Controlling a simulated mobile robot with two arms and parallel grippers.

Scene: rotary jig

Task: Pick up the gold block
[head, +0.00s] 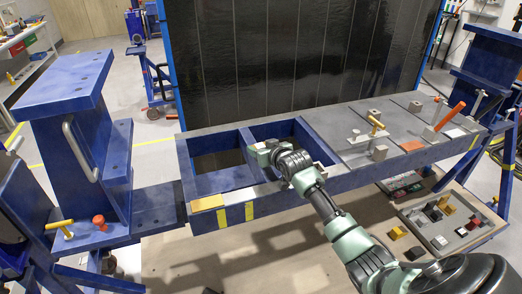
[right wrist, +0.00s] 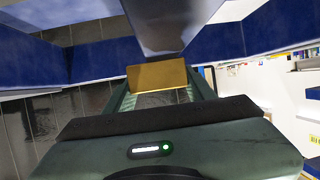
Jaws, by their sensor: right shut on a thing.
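My right gripper (head: 264,153) is over the open compartment of the blue jig frame, its arm coming in from the lower right. In the right wrist view a gold block (right wrist: 157,75) sits between the fingers, and the gripper is shut on it. I cannot make out this block in the head view, where the hand hides it. Other gold blocks lie below the frame, one on the wooden board (head: 398,233) and one on the grey tray (head: 447,209). My left gripper is not in view.
The blue jig frame (head: 345,182) has walls around the hand. A grey plate (head: 360,122) with clamps and an orange-handled lever (head: 449,117) is on its right. A blue stand (head: 85,150) is at left. A dark panel (head: 300,50) rises behind.

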